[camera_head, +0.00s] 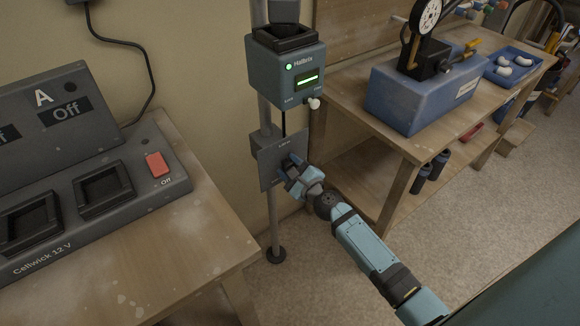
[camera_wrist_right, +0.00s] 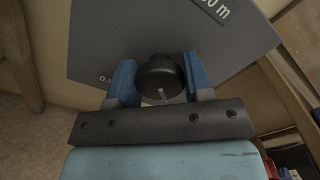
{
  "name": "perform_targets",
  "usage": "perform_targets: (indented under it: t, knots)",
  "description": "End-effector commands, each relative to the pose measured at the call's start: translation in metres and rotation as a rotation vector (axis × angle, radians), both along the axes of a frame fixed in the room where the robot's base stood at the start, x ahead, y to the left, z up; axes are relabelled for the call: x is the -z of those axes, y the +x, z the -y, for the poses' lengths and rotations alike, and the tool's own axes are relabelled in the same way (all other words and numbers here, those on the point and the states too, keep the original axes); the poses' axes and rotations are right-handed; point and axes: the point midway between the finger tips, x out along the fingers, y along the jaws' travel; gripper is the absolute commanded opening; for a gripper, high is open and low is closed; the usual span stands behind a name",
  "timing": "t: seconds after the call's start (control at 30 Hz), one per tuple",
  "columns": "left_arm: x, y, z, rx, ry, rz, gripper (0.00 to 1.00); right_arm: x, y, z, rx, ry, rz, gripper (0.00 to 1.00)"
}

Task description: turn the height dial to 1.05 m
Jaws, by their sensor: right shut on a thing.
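The height dial is a round black knob (camera_wrist_right: 160,78) with a pale pointer line, on a grey plate (camera_wrist_right: 100,40) in the right wrist view. Part of a label ending in "0 m" shows on the plate, and another mark is partly hidden. My right gripper (camera_wrist_right: 160,85) has a blue finger on each side of the knob and is shut on it. In the head view the grey plate (camera_head: 268,158) is fixed to a vertical pole. My right gripper (camera_head: 297,172) hides the knob there. My left gripper is not in view.
A charger (camera_head: 130,190) sits on a wooden table at the left. A workbench with a blue case (camera_head: 400,95) stands at the right.

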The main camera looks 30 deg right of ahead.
Motion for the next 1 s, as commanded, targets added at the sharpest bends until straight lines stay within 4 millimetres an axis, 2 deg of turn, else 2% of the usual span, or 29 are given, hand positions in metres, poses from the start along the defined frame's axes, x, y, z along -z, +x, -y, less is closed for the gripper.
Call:
perform_targets:
  t: [0.4, 1.0]
  knots:
    - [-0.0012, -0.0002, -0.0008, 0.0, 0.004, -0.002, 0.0, 0.0006, -0.0004, -0.0002, 0.0, 0.243, -0.036, 0.22]
    - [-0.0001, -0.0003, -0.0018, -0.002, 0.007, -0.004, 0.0, 0.001, -0.0003, -0.0001, -0.001, 0.302, -0.044, 0.22]
